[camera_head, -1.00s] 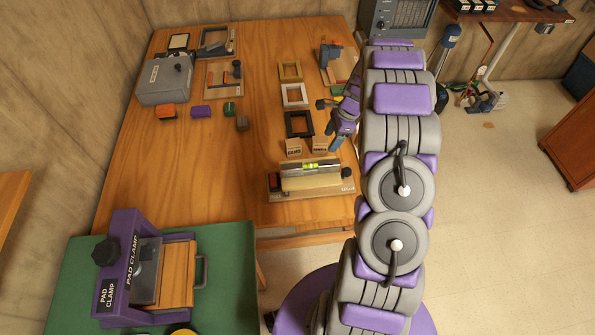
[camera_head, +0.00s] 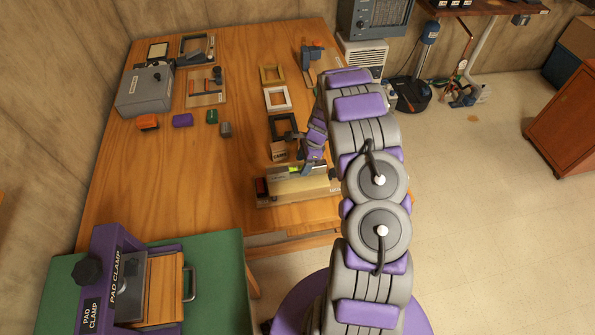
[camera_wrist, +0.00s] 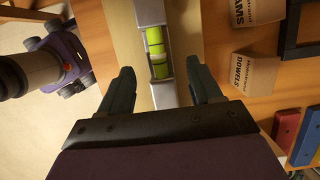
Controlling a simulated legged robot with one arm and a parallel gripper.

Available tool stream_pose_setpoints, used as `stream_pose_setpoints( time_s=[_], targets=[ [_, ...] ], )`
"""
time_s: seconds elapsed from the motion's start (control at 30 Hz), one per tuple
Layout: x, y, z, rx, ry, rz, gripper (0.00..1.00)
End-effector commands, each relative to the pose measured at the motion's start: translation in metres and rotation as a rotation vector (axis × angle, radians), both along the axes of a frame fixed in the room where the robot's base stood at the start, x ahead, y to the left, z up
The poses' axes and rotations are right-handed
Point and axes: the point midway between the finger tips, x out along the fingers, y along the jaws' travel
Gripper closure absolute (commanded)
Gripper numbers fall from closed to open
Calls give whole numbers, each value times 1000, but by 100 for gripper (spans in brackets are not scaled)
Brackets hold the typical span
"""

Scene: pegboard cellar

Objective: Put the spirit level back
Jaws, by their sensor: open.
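The spirit level (camera_wrist: 152,18) is a silver bar with a yellow-green vial. In the head view the spirit level (camera_head: 284,174) lies on a pale wooden block on a holder (camera_head: 268,201) at the table's near right edge, partly hidden by my gripper (camera_head: 313,165). In the wrist view my gripper (camera_wrist: 160,68) is open, with one dark finger on each side of the level. Gaps show between the fingers and the bar. I cannot tell how far above the level the fingertips are.
A small carton (camera_head: 278,152) stands just behind the holder; the wrist view shows a DOWELS carton (camera_wrist: 242,75) beside the level. Empty frames (camera_head: 277,98) stand farther back. The purple pad clamp (camera_head: 118,275) is on a green surface at front left.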

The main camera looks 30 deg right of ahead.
Motion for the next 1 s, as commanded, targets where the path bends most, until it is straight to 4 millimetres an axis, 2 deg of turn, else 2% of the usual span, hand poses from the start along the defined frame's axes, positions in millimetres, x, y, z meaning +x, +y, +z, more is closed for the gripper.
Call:
stream_pose_setpoints(
  time_s=[0.23,0.5,1.0],
  targets=[
    [5,15,-34,-4,1,2,36],
    [7,15,-38,-2,-2,1,36],
    [6,16,-38,-2,-1,2,83]
  ],
)
